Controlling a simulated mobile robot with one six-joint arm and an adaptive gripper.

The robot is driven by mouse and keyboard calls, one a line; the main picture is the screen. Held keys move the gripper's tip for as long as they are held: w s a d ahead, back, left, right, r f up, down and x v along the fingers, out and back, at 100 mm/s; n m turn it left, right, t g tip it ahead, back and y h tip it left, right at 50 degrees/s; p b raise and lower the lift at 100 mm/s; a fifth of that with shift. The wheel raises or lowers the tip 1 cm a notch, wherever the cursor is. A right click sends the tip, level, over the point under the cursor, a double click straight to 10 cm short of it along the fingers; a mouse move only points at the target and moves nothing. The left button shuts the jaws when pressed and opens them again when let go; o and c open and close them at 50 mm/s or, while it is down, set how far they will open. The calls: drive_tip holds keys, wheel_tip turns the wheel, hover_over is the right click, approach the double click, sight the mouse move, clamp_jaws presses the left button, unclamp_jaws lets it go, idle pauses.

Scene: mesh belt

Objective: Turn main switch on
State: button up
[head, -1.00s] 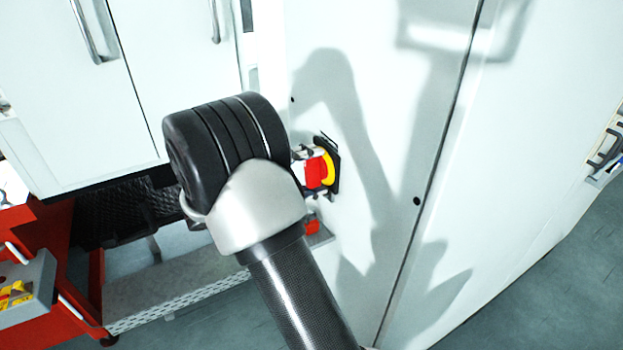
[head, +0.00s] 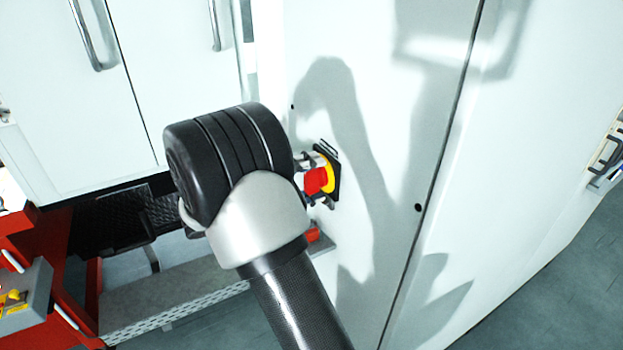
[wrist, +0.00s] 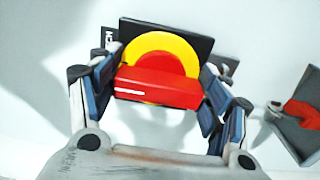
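The main switch has a red handle (wrist: 158,88) on a round yellow disc (wrist: 160,50) and a black plate (wrist: 190,40). It is mounted on a white cabinet front. In the wrist view the handle lies crosswise, roughly parallel to the plate's top edge. My gripper (wrist: 160,92) has one finger at each end of the handle, and both pads appear to touch it. In the head view the red handle (head: 315,181) shows just right of my black wrist joint, which hides most of the gripper.
A second, smaller red switch (wrist: 302,114) on a grey plate sits to the right in the wrist view. The white cabinet door (head: 390,130) has a seam at its right. A red cart (head: 70,270) stands at the lower left.

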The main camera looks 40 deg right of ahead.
drive_tip(key=o, duration=0.4)
drive_tip(key=v, duration=1.2)
drive_tip(key=shift+r, duration=0.1)
